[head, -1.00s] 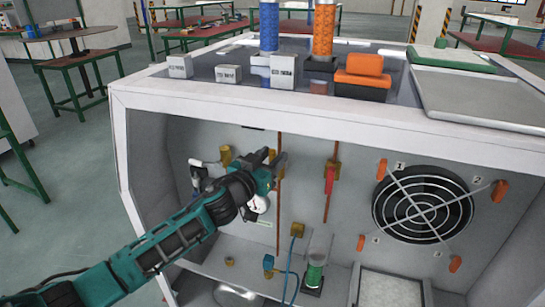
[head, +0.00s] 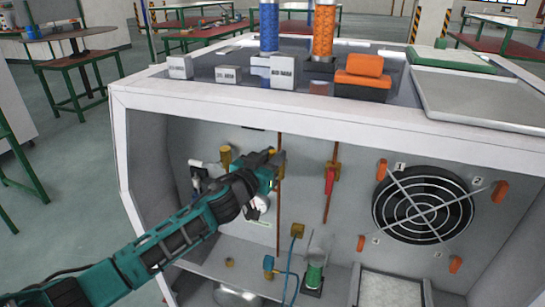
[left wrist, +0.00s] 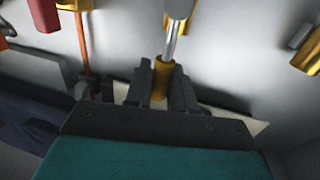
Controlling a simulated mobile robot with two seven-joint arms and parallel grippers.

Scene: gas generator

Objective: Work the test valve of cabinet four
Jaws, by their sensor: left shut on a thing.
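My left gripper (head: 272,160) reaches into the open white cabinet (head: 210,110), close to its back wall. In the left wrist view its fingers (left wrist: 160,88) are shut on a small brass-coloured valve part (left wrist: 160,82), with a silver rod (left wrist: 171,45) running up from it. In the head view the gripper hides this part. A white round gauge (head: 260,203) shows just below the gripper. A second valve with a red handle (head: 330,180) stands to the right on a copper pipe. My right gripper is not in view.
A round fan grille (head: 422,205) with several orange clips sits at the right of the back wall. A brass fitting (head: 225,155) is left of the gripper. A green-filled glass (head: 314,276) and blue tubing (head: 290,270) are below. Blocks and columns stand on top.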

